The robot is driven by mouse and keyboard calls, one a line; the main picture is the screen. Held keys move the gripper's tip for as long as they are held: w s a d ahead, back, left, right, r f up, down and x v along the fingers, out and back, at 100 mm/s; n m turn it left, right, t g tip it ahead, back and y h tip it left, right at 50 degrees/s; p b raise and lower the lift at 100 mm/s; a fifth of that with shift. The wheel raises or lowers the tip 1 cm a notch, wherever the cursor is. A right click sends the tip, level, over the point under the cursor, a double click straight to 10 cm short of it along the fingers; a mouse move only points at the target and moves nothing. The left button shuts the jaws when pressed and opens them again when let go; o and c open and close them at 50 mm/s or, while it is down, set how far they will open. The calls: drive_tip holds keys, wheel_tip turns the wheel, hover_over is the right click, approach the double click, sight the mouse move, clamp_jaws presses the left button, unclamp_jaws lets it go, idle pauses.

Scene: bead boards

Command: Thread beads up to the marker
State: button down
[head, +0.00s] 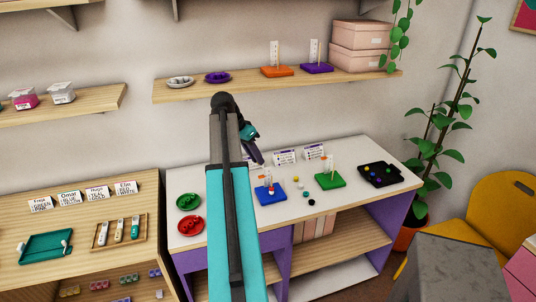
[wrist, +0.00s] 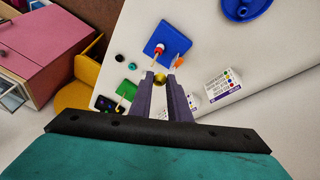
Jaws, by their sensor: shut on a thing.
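My gripper (wrist: 160,77) is shut on a yellow bead (wrist: 160,84), held between its purple fingertips. In the head view my gripper (head: 257,155) hangs above the white table, behind the blue board (head: 267,198). The blue board also shows in the wrist view (wrist: 172,37), beyond the fingertips. Its post carries a red and white stack of beads (wrist: 158,49). An orange marker (wrist: 179,62) stands beside the post. The held bead is apart from the post. In the head view the gripper hides the bead.
Several loose beads, such as a black one (head: 312,201), lie right of the blue board. A green board (head: 329,181) and a black bead tray (head: 368,179) stand farther right. Cards (head: 284,156) stand at the back.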

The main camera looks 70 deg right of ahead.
drive_tip(key=shift+m, duration=0.7)
drive_tip(key=s, duration=0.1)
drive_tip(key=s+d, duration=0.1)
drive_tip(key=s, duration=0.1)
drive_tip(key=s+d, duration=0.1)
drive_tip(key=shift+s+r, duration=0.15)
drive_tip(key=shift+s, duration=0.05)
drive_tip(key=shift+f+b, duration=1.25)
drive_tip(key=shift+f, duration=1.2)
drive_tip(key=shift+w+a, duration=0.15)
drive_tip(key=shift+f+b, duration=0.65)
drive_tip(key=shift+f, duration=1.1)
idle(0.4)
drive_tip(key=c, duration=1.6)
unclamp_jaws()
